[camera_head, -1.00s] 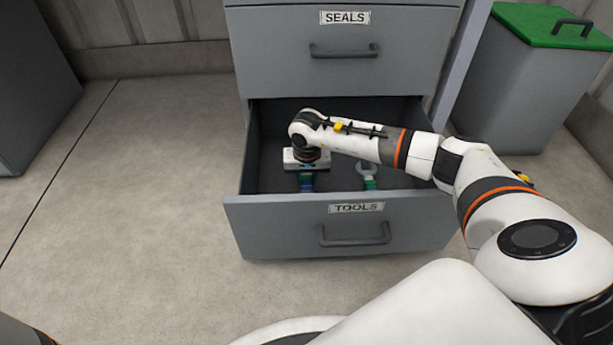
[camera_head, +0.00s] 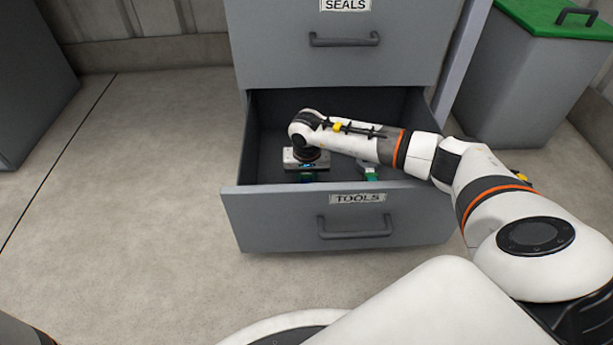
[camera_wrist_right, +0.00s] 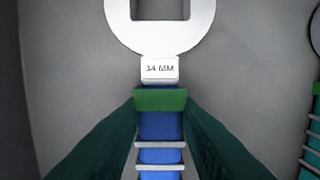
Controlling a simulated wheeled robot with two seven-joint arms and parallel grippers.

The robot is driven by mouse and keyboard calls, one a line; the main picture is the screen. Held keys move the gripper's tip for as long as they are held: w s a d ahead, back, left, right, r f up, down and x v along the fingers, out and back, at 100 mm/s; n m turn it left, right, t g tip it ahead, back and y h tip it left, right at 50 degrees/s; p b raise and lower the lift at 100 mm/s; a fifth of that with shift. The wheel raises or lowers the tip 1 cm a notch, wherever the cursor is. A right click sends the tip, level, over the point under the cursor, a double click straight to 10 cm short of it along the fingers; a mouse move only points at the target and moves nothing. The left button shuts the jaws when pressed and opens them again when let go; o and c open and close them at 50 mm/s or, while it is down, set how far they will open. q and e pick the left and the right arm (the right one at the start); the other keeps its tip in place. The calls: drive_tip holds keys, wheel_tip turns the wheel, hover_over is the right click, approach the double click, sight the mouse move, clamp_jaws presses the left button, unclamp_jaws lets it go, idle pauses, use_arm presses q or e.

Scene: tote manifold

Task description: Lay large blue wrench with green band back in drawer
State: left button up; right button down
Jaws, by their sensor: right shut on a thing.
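Most of the wrench is hidden there by my wrist and the drawer front. I cannot tell whether the wrench touches the drawer floor. My left gripper is not in view.
A second wrench with a green handle (camera_head: 369,173) lies in the drawer, to the right of my gripper; its edge shows in the right wrist view (camera_wrist_right: 311,105). The SEALS drawer (camera_head: 340,50) above is shut. A green-lidded bin (camera_head: 520,75) stands at the right.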

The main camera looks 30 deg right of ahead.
drive_tip(key=shift+f, duration=0.35)
drive_tip(key=c, duration=1)
unclamp_jaws()
drive_tip(key=shift+s+a+r+p, duration=0.1)
drive_tip(key=shift+s+r+p, duration=0.1)
drive_tip(key=shift+r+p, duration=1.45)
drive_tip(key=shift+s+a+r+p, duration=0.2)
drive_tip(key=shift+r+p, duration=0.7)
drive_tip(key=shift+r, duration=1.45)
drive_tip(key=shift+s+a+r+p, duration=0.1)
drive_tip(key=shift+s+r+p, duration=0.1)
drive_tip(key=shift+r+p, duration=1.45)
